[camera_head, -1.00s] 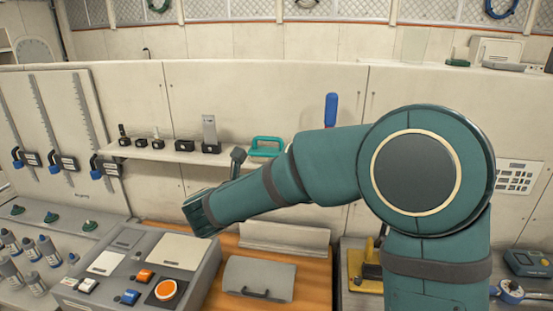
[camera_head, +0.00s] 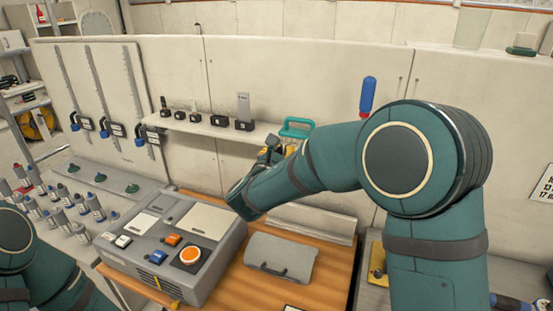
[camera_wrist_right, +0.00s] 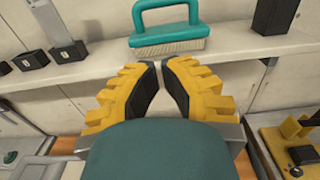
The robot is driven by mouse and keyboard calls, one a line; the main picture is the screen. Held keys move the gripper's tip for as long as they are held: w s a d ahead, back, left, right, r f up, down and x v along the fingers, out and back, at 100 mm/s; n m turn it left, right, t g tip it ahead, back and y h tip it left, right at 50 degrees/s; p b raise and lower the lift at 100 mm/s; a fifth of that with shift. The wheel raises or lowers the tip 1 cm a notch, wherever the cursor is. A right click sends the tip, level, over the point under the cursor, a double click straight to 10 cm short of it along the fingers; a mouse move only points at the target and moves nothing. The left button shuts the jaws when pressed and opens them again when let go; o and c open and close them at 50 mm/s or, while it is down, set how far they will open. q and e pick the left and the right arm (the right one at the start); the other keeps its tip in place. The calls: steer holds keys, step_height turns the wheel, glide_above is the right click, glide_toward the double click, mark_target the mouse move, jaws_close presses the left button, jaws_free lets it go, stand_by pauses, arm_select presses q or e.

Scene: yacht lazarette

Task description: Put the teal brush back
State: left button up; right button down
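The teal brush (camera_head: 297,127), with a teal handle and pale bristles, sits at the right end of the wall shelf (camera_head: 215,131). In the right wrist view the brush (camera_wrist_right: 167,37) rests upright on its bristles on the shelf, just beyond my fingertips. My right gripper (camera_wrist_right: 160,66) has yellow fingers with black pads. Its tips are nearly together, with only a narrow gap and nothing between them. In the head view my right gripper (camera_head: 276,152) is partly hidden by its own arm, just below the shelf edge. My left gripper is out of view; only my left arm shows.
Several black blocks with upright pieces (camera_head: 243,112) stand left of the brush. A blue-handled item (camera_head: 367,97) is to its right. Below are a grey control box (camera_head: 190,235) with an orange button and a grey lidded case (camera_head: 280,258) on the wooden top.

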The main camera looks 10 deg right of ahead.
mark_target(292, 138)
steer(key=x, duration=0.6)
steer(key=shift+w+d+p, duration=0.15)
steer(key=shift+p, duration=0.2)
steer(key=shift+w, duration=0.1)
steer(key=shift+b+x, duration=0.35)
steer(key=shift+x, duration=1.05)
